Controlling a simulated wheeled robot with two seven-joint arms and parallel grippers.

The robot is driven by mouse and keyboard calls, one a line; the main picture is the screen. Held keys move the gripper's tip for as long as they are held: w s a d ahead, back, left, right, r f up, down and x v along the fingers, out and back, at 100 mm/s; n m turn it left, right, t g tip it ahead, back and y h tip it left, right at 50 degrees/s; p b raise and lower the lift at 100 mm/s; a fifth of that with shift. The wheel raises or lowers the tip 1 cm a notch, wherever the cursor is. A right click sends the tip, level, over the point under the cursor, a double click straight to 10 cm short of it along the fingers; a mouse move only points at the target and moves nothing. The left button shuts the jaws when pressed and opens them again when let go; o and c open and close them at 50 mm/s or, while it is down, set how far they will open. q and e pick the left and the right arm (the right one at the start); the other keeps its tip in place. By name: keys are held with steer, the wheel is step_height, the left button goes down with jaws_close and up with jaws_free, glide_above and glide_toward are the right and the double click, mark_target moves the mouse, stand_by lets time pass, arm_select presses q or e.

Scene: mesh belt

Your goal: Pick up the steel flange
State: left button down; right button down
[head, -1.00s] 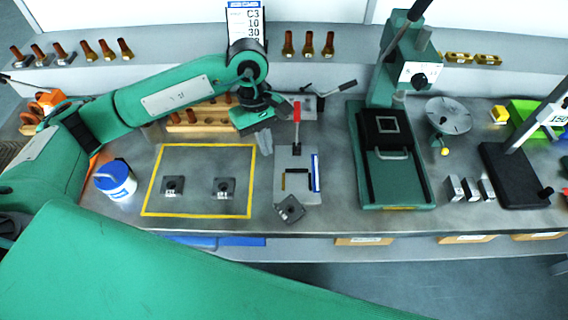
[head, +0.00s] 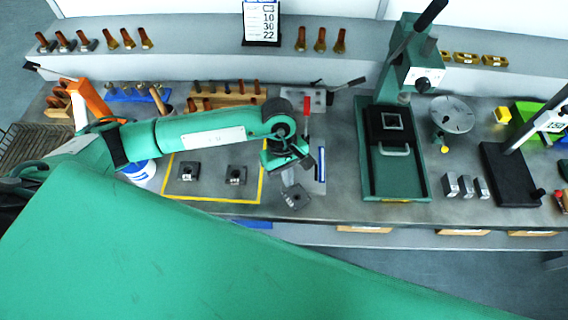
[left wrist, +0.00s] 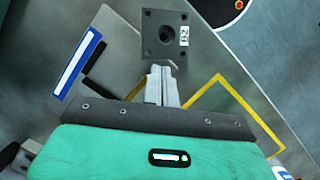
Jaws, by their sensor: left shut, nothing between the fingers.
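A dark square steel flange (head: 295,196) with a central hub lies near the table's front edge, by the grey fixture plate. In the left wrist view the flange (left wrist: 165,33) shows a bored hub, corner holes and a white label. Two similar flanges, one on the left (head: 188,172) and one on the right (head: 236,175), lie inside the yellow outline. My left gripper (head: 289,180) is above and just behind the front flange. Its fingers (left wrist: 163,72) are shut and empty, pointing at the flange's near edge; whether they touch it I cannot tell. My right gripper is not in view.
The fixture with a red-handled clamp (head: 306,118) stands right behind my left gripper. A green press (head: 365,150) is further right. A blue and white can (head: 139,170) is partly hidden by my arm. A wooden rack (head: 228,99) stands behind.

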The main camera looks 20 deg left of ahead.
mark_target(296, 197)
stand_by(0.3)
arm_select(q)
steer(key=shift+s+d+f+b, duration=0.15)
steer(key=shift+s+d+b, duration=0.75)
steer(key=shift+d+b, duration=0.1)
steer(key=shift+s+d, duration=0.25)
steer(key=shift+d, duration=0.05)
steer(key=shift+s+d, duration=0.1)
steer(key=shift+s, duration=0.05)
